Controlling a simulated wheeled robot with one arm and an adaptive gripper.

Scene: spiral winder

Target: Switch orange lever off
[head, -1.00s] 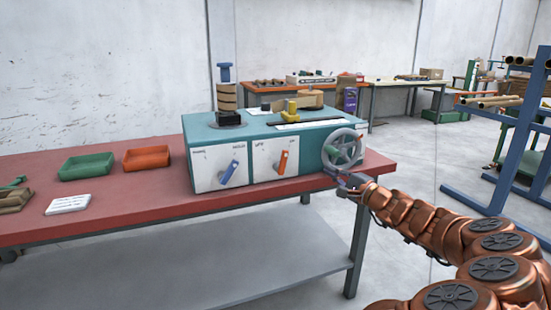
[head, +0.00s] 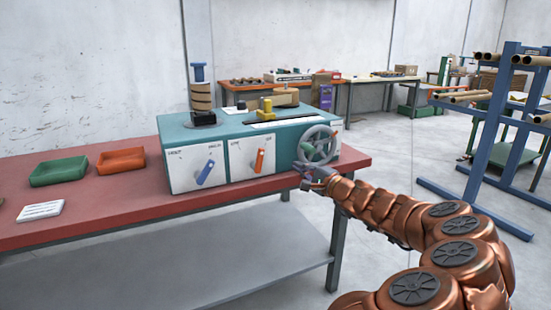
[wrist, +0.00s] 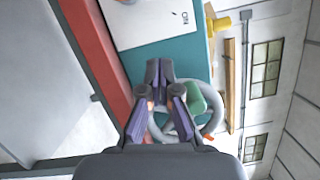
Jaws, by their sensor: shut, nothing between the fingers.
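The orange lever (head: 260,160) is on the right white panel of the teal spiral winder (head: 290,137). It stands nearly upright, its top leaning slightly right. A blue lever (head: 205,173) on the left panel tilts to the right. My gripper (head: 304,168) is in front of the grey handwheel (head: 320,146), right of the orange lever and apart from it. In the wrist view my gripper (wrist: 158,72) is shut and empty, with the handwheel (wrist: 212,122) and its green handle (wrist: 196,98) behind its fingers. The orange lever is not visible there.
The winder stands on a red-topped table (head: 100,197) with green (head: 58,171) and orange (head: 121,161) trays at the left. A blue rack (head: 490,130) with cardboard tubes stands at the right. Open floor lies between the rack and the table.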

